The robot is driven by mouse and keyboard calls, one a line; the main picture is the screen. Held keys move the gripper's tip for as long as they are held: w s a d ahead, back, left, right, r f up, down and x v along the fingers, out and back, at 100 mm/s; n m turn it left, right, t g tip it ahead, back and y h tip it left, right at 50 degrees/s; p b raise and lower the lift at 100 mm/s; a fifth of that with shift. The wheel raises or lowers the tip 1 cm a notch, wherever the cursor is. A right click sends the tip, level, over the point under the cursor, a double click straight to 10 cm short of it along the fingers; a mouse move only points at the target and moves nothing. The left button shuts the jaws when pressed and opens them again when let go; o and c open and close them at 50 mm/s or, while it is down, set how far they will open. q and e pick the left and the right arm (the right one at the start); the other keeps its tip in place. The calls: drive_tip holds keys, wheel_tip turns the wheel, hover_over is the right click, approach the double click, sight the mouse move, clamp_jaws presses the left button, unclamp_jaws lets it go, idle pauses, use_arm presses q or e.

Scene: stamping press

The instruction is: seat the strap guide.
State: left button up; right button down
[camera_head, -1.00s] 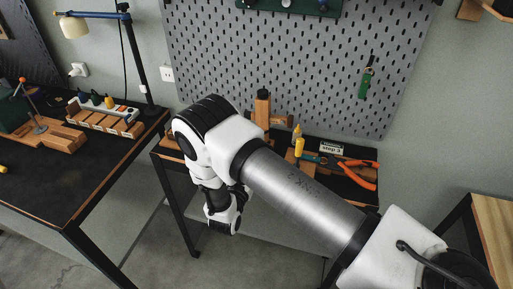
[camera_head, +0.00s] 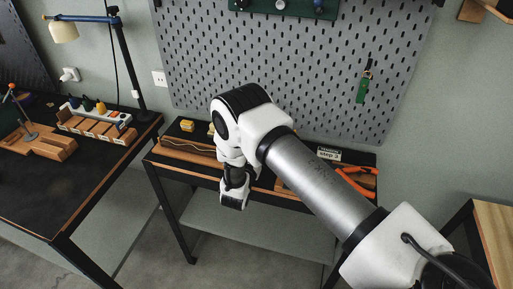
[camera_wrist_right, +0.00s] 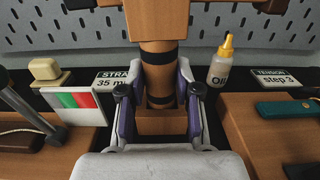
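In the right wrist view a round wooden post (camera_wrist_right: 159,72) with dark bands stands upright in front of me. A wooden block (camera_wrist_right: 157,15) sits across its top, and a lower wooden block (camera_wrist_right: 160,124) shows at its foot. Which of these is the strap guide I cannot tell. My right gripper (camera_wrist_right: 158,75) has one finger on each side of the post, apart, with narrow gaps visible. My left gripper is not in view.
Right of the post stand a yellow-capped oil bottle (camera_wrist_right: 221,60) and a "step 3" label (camera_wrist_right: 275,78). Left are a red-green card (camera_wrist_right: 78,104) and yellow block (camera_wrist_right: 46,70). The pegboard (camera_head: 300,70) closes the back. Orange-handled pliers (camera_head: 357,183) lie at the bench's right end.

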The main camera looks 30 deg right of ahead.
drive_tip(key=shift+r, duration=0.2)
drive_tip(key=shift+r, duration=0.25)
drive_tip(key=shift+a+r+p, duration=0.2)
drive_tip(key=shift+r+p, duration=1.1)
drive_tip(key=shift+r, duration=0.75)
drive_tip(key=shift+s+r+p, duration=0.1)
drive_tip(key=shift+r+p, duration=0.65)
drive_tip(key=shift+r, duration=0.7)
